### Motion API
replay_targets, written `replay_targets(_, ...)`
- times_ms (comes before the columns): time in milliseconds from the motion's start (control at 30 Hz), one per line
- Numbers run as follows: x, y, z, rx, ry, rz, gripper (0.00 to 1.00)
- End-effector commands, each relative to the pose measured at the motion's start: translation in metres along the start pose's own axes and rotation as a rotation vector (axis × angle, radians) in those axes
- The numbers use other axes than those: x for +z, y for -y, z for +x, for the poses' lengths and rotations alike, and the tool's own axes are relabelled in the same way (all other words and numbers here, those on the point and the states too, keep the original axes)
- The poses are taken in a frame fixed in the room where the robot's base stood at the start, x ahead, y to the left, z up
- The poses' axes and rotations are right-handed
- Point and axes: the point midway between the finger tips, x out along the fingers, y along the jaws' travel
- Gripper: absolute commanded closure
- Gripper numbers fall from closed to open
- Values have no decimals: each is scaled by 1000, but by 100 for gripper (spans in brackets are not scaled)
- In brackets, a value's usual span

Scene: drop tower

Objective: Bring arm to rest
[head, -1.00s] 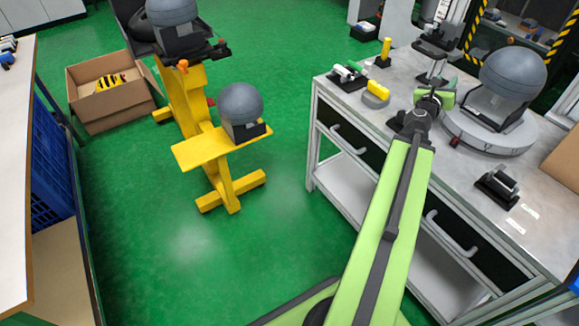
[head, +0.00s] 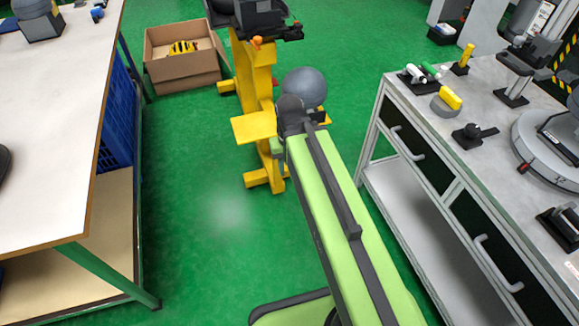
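My green arm (head: 335,205) reaches up and left from the bottom of the head view, over the open floor between the two benches. Its dark elbow joint (head: 291,113) covers part of the yellow stand and of the grey ball on it. A small green piece of my arm shows just below and left of that joint. The rest of the arm beyond the joint is hidden behind it. My gripper does not show, so I cannot see whether it holds anything.
The yellow stand (head: 254,127) carries a grey ball (head: 305,86). The metal workbench (head: 440,125) with drawers stands at right, a white-topped table (head: 60,130) at left. A cardboard box (head: 183,75) sits at the back. The green floor (head: 215,240) between is clear.

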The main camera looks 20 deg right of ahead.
Motion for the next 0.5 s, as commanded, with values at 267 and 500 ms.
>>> replay_targets(267, 0, 0, -4, -1, -1, 1, 66)
replay_targets(500, 0, 0, -74, -2, -2, 3, 66)
